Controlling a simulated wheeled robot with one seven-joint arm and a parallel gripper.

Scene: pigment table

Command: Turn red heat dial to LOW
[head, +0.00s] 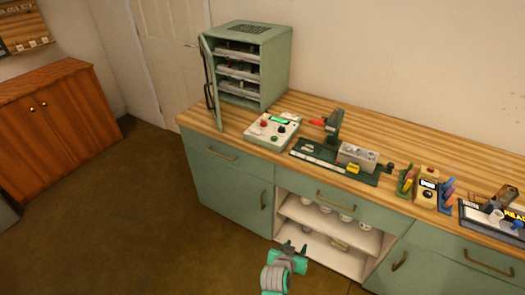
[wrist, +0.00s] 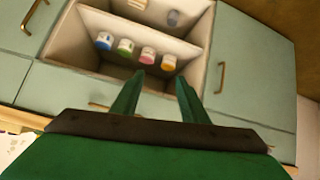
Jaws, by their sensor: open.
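A white control box (head: 271,131) stands on the wooden counter, in front of the green cabinet with shelves. A red dial (head: 264,124) sits on its left side, with a dark knob and a lit green display beside it. The dial's setting and the LOW mark are too small to read. My gripper (head: 294,246) is in front of the counter, lower than its top and well apart from the box. In the wrist view my gripper (wrist: 160,85) has its two green fingers apart with nothing between them. The dial is not in the wrist view.
The green cabinet (head: 250,60) has its door open toward the left of the box. A dark tray (head: 320,160) with a press lies right of the box. An open shelf (head: 330,240) below the counter holds several jars. The floor at left is clear.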

